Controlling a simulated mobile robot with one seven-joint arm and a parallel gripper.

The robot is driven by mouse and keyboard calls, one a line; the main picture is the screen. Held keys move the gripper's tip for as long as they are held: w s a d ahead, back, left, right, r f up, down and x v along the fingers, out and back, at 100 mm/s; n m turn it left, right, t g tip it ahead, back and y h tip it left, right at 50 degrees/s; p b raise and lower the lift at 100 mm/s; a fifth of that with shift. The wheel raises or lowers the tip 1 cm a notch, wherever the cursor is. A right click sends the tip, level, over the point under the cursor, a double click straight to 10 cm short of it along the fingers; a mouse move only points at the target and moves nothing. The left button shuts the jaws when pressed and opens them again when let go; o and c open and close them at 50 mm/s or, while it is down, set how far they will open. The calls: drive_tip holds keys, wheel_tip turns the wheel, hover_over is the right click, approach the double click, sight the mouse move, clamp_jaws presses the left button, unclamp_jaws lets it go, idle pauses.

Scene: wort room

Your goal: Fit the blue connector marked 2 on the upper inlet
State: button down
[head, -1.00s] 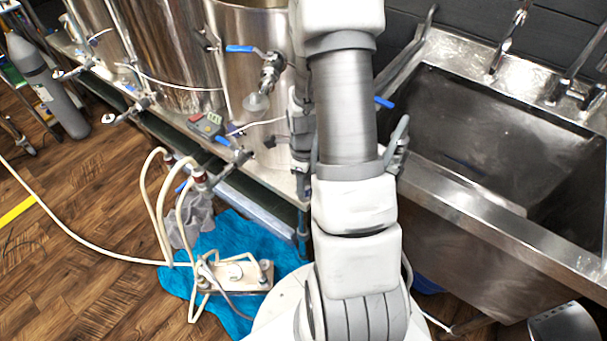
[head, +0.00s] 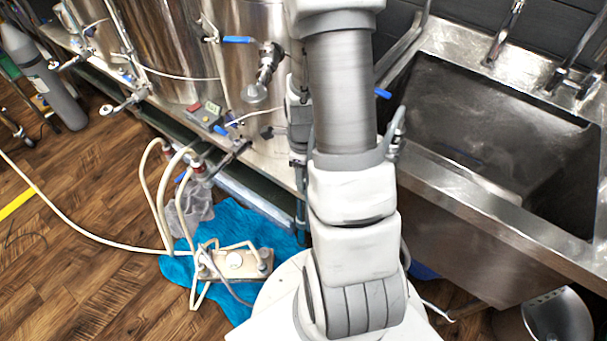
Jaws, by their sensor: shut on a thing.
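My arm rises through the middle of the head view and covers what lies straight behind it. Parts of its far links show left and right of the upper arm, but I cannot make out my gripper's fingertips or anything between them. I cannot find a blue connector marked 2. A steel plate unit (head: 250,263) with pale hoses lies on a blue cloth (head: 178,268) on the floor. Hose ends with reddish fittings (head: 196,165) stand near the kettle shelf. I cannot tell which fitting is the upper inlet.
Steel kettles (head: 185,45) stand on a low stand at the left and centre, with a blue-handled valve (head: 238,40). A steel sink (head: 480,200) is close at the right. A grey gas cylinder (head: 52,85) stands far left. The wood floor (head: 80,270) is mostly clear, crossed by a hose.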

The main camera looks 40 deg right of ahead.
drive_tip(key=shift+r+p, duration=1.25)
drive_tip(key=shift+r, duration=0.55)
